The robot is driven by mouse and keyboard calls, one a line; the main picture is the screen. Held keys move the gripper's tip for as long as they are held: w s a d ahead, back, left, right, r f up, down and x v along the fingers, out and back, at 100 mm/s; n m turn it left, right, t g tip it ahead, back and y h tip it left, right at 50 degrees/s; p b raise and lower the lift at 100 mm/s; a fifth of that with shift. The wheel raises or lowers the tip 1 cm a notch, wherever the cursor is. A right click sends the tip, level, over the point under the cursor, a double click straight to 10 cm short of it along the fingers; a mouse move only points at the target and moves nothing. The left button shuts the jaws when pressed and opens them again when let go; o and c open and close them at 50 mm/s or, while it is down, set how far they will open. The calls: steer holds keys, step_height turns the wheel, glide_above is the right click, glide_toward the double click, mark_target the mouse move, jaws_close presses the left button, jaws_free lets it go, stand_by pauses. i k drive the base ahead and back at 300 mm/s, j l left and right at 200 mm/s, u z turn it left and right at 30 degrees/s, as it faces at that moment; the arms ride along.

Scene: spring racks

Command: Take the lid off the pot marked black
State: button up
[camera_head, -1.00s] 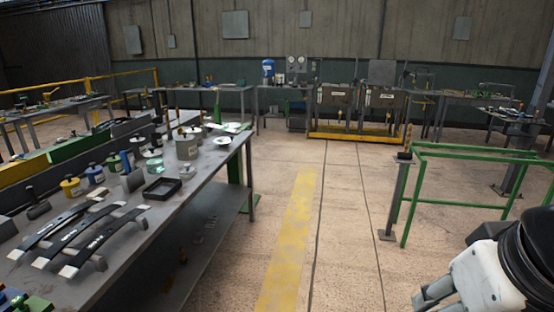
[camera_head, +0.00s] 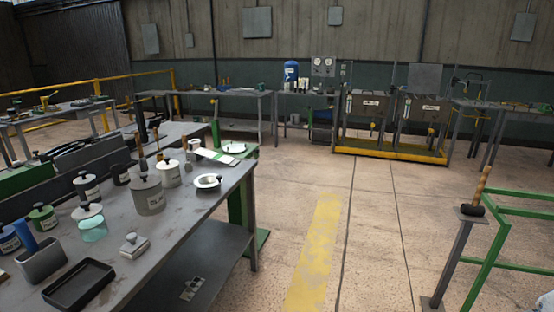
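A large grey pot (camera_head: 149,198) stands on the near bench at the left, with white lettering on its side that seems to begin "BLA"; the end is hard to read. Its grey lid (camera_head: 143,181) is on top, with a brown upright handle or a thing behind it rising above. A pale sliver of what looks like my arm shows at the bottom right corner. My gripper's fingers are not in view, and the pot stands well apart from that sliver.
Around the pot stand a white pot (camera_head: 169,175), a dark pot (camera_head: 121,174), a white dish (camera_head: 207,182) and a glass jar (camera_head: 92,229). A black tray (camera_head: 79,286) lies nearer. A green rail (camera_head: 520,212) is at the right; the floor between is clear.

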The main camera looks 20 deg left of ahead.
mark_target(145, 181)
steer(key=i+u, duration=0.35)
steer(key=i, duration=0.2)
steer(key=i+l+u, duration=0.1)
steer(key=i+u, duration=0.25)
steer(key=i, duration=0.2)
steer(key=i+l+u, duration=0.3)
steer(key=i, duration=0.2)
steer(key=i+j+u, duration=0.2)
steer(key=i+u, duration=0.95)
